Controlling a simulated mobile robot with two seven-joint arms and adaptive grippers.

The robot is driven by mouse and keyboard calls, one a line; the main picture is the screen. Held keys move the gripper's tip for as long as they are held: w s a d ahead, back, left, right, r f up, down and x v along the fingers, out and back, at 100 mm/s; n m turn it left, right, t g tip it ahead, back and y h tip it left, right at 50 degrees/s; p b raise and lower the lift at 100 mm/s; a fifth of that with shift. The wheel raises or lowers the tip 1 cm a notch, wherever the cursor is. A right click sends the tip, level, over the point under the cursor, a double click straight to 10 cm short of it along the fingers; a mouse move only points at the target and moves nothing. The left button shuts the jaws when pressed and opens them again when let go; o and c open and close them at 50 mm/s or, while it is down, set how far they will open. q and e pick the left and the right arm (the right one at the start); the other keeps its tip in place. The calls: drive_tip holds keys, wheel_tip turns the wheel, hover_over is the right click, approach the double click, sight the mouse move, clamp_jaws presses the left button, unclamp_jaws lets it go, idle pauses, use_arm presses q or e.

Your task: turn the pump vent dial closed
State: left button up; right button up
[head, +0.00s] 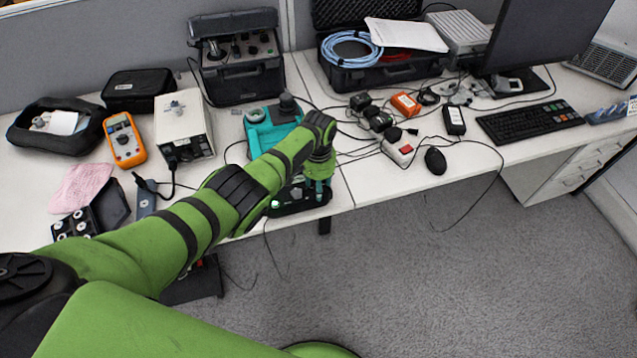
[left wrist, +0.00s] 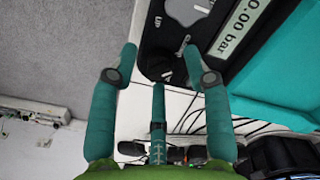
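The pump (head: 262,124) is a teal case with a black base plate (head: 290,208) at the front edge of the white desk. In the left wrist view its teal case (left wrist: 285,85) is at the right, beside a display (left wrist: 240,25) reading 0.00 bar. A black round knob (left wrist: 160,64), probably the vent dial, sits on the black panel. My left gripper (head: 318,186) points down over the front of the pump and hides part of it. In the left wrist view the gripper's (left wrist: 158,68) teal fingers are spread around the knob, with gaps visible at the sides; contact cannot be told. My right gripper is not in view.
An orange multimeter (head: 124,140) and a white box instrument (head: 183,124) stand left of the pump. A black case (head: 236,80) stands behind. Carpet is in front of the desk.

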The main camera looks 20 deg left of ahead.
use_arm(q)
wheel_tip(320, 180, up, 12)
idle(0.8)
idle(0.3)
